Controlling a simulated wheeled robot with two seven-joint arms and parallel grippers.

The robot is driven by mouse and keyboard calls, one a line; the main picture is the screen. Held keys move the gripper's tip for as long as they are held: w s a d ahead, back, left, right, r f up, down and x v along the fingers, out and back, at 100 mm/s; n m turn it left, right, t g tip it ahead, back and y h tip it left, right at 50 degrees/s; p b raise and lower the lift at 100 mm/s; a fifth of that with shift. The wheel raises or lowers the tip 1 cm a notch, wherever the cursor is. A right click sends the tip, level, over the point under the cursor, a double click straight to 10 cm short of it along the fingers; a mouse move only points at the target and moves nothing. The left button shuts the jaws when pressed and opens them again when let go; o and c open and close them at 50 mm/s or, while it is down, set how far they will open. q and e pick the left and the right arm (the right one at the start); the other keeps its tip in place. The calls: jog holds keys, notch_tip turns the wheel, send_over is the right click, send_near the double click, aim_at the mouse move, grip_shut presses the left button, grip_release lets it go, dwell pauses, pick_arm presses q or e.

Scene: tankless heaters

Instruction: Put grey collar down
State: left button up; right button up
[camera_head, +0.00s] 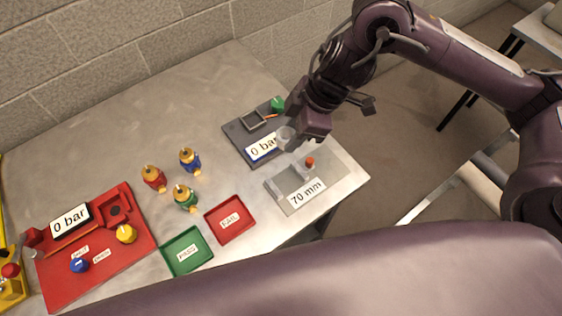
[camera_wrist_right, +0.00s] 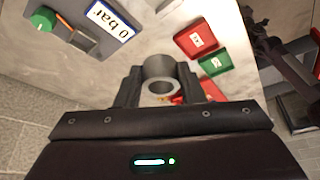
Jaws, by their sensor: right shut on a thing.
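The grey collar (camera_wrist_right: 159,75) is a short hollow ring. In the right wrist view my right gripper (camera_wrist_right: 158,90) is shut on it, with one dark finger on each side. In the head view the collar (camera_head: 286,138) shows below my right gripper (camera_head: 298,132), close to the edge of the dark grey panel and the grey 70 mm plate. I cannot tell whether it touches anything beneath. My left gripper is not in view.
The dark panel (camera_head: 235,130) has a 0 bar display and green knob (camera_head: 277,104). The 70 mm plate (camera_head: 330,181) lies at the table's right. Green (camera_head: 165,254) and red trays (camera_head: 211,228), several coloured valves (camera_head: 187,200) and a red panel (camera_head: 52,284) stand left. Bare table lies behind the valves.

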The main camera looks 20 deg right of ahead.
jog(key=shift+w+f, duration=0.2)
jog(key=shift+f, duration=0.3)
jog(key=shift+w+f, duration=0.15)
jog(key=shift+f, duration=0.35)
jog(key=b, duration=0.3)
send_over(284, 182)
jog(key=s+d, duration=0.1)
notch_tip(284, 182, down, 8)
jog(key=f, duration=0.3)
jog(key=shift+w+d+f, duration=0.15)
jog(key=shift+w+f, duration=0.1)
jog(key=shift+f, duration=0.05)
jog(key=shift+w+d+f, duration=0.1)
jog(key=shift+f, duration=0.95)
notch_tip(284, 182, down, 4)
jog(key=shift+r, duration=0.2)
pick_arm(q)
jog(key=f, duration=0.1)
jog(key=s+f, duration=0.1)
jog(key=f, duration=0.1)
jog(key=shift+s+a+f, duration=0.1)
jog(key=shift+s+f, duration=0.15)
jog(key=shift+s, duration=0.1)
pick_arm(e)
jog(key=shift+f, duration=0.25)
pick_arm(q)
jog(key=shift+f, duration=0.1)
pick_arm(e)
jog(key=shift+f, duration=0.1)
